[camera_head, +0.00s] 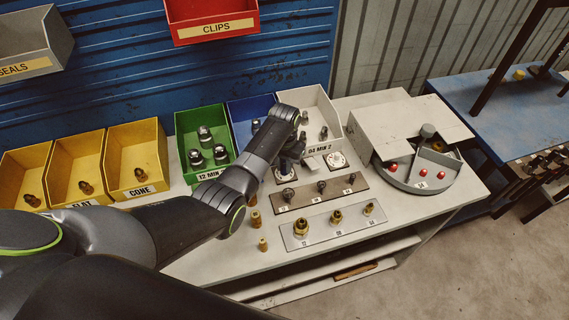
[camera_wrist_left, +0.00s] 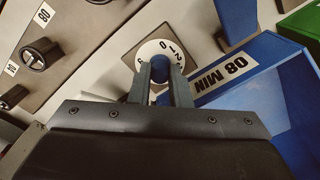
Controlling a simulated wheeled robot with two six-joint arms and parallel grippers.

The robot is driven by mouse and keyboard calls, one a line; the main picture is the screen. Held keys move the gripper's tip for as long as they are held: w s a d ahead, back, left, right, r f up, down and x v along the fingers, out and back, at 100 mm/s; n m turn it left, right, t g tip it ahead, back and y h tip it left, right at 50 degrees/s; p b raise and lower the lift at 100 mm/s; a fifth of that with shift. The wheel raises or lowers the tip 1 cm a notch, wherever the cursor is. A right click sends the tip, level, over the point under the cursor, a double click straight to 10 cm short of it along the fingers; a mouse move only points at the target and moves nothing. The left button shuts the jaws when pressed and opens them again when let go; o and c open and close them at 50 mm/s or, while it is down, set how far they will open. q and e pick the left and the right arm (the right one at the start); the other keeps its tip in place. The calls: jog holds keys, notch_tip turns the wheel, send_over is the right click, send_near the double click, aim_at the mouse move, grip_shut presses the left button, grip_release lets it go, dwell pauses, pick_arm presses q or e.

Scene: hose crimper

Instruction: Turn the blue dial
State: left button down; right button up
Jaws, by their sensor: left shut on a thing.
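The blue dial (camera_wrist_left: 160,66) is a small blue knob on a round white face (camera_wrist_left: 150,50) with printed numbers, seen in the left wrist view. My left gripper (camera_wrist_left: 160,78) is shut on the knob, one finger on each side of it. In the head view my left gripper (camera_head: 287,164) reaches down in front of the blue bin and covers the knob. Part of the number ring is hidden behind the fingers. My right gripper is not in view.
Beside the dial stand a blue bin (camera_wrist_left: 245,80), a green bin (camera_head: 180,138) and a white bin (camera_head: 314,92). A second white dial face (camera_head: 336,160) is to the right. Plates with dark knobs (camera_head: 321,187) and brass fittings (camera_head: 336,217) lie in front. A grey round-tray machine (camera_head: 400,125) stands right.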

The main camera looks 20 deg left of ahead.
pick_arm(q)
jog(key=shift+r+n+p, duration=0.2)
jog(key=shift+n+p, duration=0.7)
jog(key=shift+n, duration=0.3)
jog(key=n+p, duration=0.1)
jog(key=n, duration=0.2)
jog(key=shift+p, duration=0.4)
jog(key=n, duration=0.3)
jog(key=shift+f+p, duration=0.1)
jog(key=shift+p, duration=0.2)
jog(key=shift+w+n, duration=0.1)
jog(key=shift+n, duration=1.4)
jog(key=c, duration=1.3)
grip_release()
jog(key=shift+c, duration=0.2)
